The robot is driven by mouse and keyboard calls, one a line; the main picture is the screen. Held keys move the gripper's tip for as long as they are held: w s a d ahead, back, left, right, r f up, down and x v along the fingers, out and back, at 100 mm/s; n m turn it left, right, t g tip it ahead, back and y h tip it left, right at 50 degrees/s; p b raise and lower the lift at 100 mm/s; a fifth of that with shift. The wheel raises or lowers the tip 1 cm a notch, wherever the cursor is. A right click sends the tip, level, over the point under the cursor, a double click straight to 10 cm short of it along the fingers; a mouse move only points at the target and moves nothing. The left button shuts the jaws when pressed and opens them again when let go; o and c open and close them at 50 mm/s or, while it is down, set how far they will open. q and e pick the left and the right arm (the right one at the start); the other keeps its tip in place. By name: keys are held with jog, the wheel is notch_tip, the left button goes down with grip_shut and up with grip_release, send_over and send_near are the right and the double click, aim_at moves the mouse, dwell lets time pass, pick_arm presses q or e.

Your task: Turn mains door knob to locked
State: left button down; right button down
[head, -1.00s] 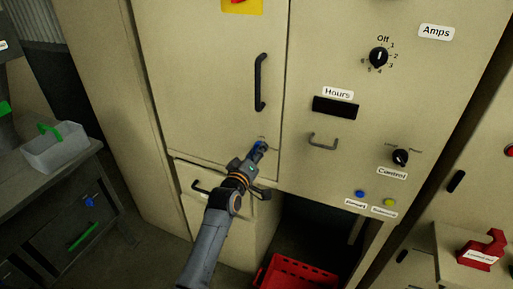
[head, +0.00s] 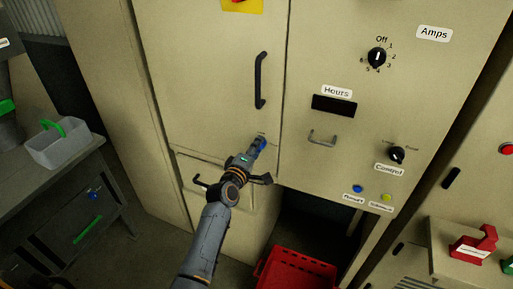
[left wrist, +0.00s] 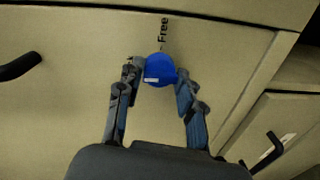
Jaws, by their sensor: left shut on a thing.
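The mains door knob is a round blue knob (left wrist: 160,68) with a small white mark, on the beige cabinet door. A label reading "Free" (left wrist: 163,32) is printed beside it in the left wrist view. My left gripper (left wrist: 160,80) has one finger on each side of the knob and is shut on it. In the head view the left gripper (head: 258,148) reaches the lower right of the door, and its fingers partly cover the blue knob (head: 262,143). My right gripper is not in view.
A black door handle (head: 260,80) is above the knob. A panel with an Amps dial (head: 377,57) and a Control dial (head: 397,155) is to the right. A red crate (head: 296,272) is on the floor below. A grey tote (head: 62,148) stands on the left bench.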

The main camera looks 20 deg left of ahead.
pick_arm(q)
jog(key=shift+r, duration=0.15)
jog(key=c, duration=0.9)
grip_release()
jog(key=shift+o, duration=0.2)
jog(key=s, duration=1.2)
jog(key=shift+a+r, duration=0.15)
jog(key=shift+r, duration=0.25)
